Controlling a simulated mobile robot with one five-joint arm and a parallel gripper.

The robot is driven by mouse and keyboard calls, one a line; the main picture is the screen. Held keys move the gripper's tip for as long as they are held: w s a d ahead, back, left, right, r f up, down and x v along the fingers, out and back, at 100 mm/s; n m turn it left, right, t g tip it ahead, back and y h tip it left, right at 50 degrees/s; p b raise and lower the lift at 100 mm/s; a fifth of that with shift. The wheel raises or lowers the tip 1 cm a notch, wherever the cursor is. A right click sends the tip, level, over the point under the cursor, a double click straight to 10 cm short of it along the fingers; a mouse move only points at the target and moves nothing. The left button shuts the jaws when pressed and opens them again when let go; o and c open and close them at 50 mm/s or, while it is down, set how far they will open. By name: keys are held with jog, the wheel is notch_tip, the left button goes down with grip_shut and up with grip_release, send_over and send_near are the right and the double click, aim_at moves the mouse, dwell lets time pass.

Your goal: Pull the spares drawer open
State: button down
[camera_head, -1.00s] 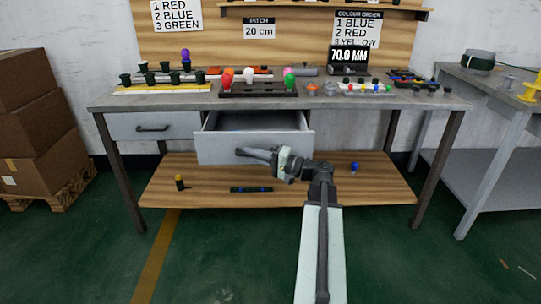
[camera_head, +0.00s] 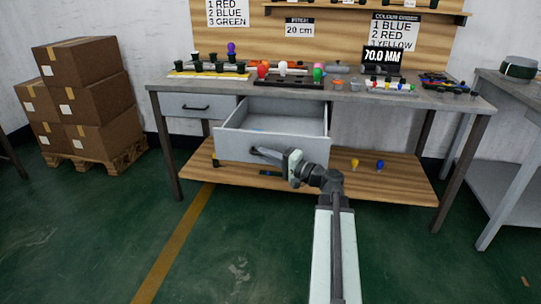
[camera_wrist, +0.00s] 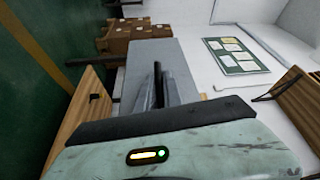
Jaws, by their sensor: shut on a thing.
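A grey drawer (camera_head: 225,145) under the workbench stands well open, with its side walls and part of its floor in view. No label on it is readable. My gripper (camera_head: 264,152) is at the dark handle on the drawer's front and is shut on it. The jaws cover much of the handle. In the wrist view my gripper (camera_wrist: 160,88) points at a grey panel (camera_wrist: 148,56), which looks like the drawer front. A second drawer (camera_head: 180,108) to the left, with a dark handle, is shut.
The workbench top (camera_head: 335,92) carries coloured parts and a display. The wooden lower shelf (camera_head: 400,175) holds a yellow and a blue piece. Cartons (camera_head: 95,95) on a pallet stand at the left. The green floor in front is clear.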

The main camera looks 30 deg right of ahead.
jog(key=shift+a, duration=0.15)
jog(key=c, duration=1.5)
grip_release()
jog(key=shift+s+d, duration=0.1)
jog(key=shift+d, duration=0.1)
jog(key=v, duration=0.7)
jog(key=shift+s+d, duration=0.1)
jog(key=shift+s, duration=0.2)
